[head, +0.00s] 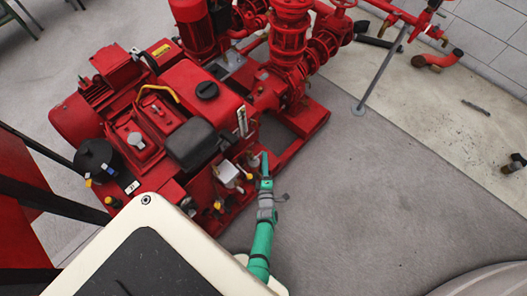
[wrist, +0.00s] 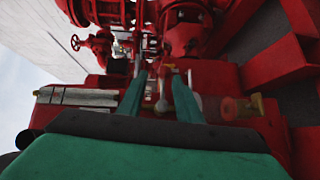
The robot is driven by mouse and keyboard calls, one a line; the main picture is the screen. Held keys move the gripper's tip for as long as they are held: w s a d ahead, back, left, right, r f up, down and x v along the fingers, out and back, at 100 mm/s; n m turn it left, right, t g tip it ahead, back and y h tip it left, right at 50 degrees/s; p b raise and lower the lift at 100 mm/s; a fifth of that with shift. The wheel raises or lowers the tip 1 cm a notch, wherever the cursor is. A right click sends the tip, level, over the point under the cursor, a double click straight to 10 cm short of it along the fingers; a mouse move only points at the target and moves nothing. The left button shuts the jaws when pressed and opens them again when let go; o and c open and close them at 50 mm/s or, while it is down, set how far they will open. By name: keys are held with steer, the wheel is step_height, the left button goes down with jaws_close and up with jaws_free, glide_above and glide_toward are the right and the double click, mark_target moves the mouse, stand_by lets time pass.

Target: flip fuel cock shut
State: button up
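The red engine of the pumpset (head: 180,105) fills the left middle of the head view. My gripper (head: 262,160), with green fingers, is beside the engine's near right side. In the wrist view my gripper (wrist: 160,82) has its two fingers apart, with a clear gap. A small pale metal fitting (wrist: 162,98), possibly the fuel cock, shows between and beyond the fingers. I cannot tell whether either finger touches it. A brass-coloured knob with a stem (wrist: 255,104) is to the right of the fingers. The lever position of the cock is too small to read.
A level gauge (head: 242,121) is on the tank's side; it appears left of the fingers in the wrist view (wrist: 75,97). Red pump pipes (head: 290,50) stand behind. A thin grey post (head: 380,68) rises at right. Grey floor (head: 370,190) is clear there.

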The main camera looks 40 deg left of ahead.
steer(key=shift+x, duration=2.35)
steer(key=shift+f, duration=0.1)
